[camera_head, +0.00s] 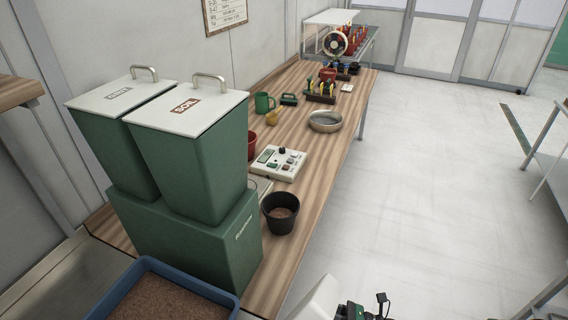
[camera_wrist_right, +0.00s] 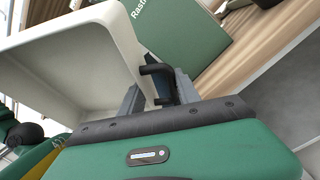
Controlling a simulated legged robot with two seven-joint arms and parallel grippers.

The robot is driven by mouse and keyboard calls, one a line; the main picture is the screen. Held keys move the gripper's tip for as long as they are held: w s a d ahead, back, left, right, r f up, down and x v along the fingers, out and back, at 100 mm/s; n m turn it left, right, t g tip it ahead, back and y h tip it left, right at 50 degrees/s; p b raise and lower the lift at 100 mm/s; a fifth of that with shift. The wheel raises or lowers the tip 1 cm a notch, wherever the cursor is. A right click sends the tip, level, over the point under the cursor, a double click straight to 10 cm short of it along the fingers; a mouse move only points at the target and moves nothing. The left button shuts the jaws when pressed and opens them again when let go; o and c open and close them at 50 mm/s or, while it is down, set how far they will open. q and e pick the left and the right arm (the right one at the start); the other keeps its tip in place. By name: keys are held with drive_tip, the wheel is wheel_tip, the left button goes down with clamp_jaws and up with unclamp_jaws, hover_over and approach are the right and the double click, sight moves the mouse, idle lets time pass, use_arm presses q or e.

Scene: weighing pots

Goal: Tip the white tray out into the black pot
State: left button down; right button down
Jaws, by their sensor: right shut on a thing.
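The black pot (camera_head: 281,212) stands upright on the wooden bench, in front of the green bins, with brown soil inside. The white tray (camera_wrist_right: 75,60) fills the left of the right wrist view and looks tilted; the part of its inside that shows is bare white. A corner of it shows at the bottom of the head view (camera_head: 316,300). My right gripper (camera_wrist_right: 160,88) is shut on the tray's dark handle. In the head view the tray is below and right of the pot, apart from it. My left gripper is in neither view.
Two green lidded bins (camera_head: 195,150) stand on a green box (camera_head: 190,240) left of the pot. A blue tub (camera_head: 215,295) of soil is at the front. A scale (camera_head: 278,163) and metal bowl (camera_head: 325,121) lie farther back. The floor right of the bench (camera_head: 430,190) is clear.

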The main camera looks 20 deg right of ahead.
drive_tip(key=shift+s+r, duration=0.1)
idle(0.3)
drive_tip(key=shift+r+p, duration=2.7)
drive_tip(key=shift+r, duration=1.3)
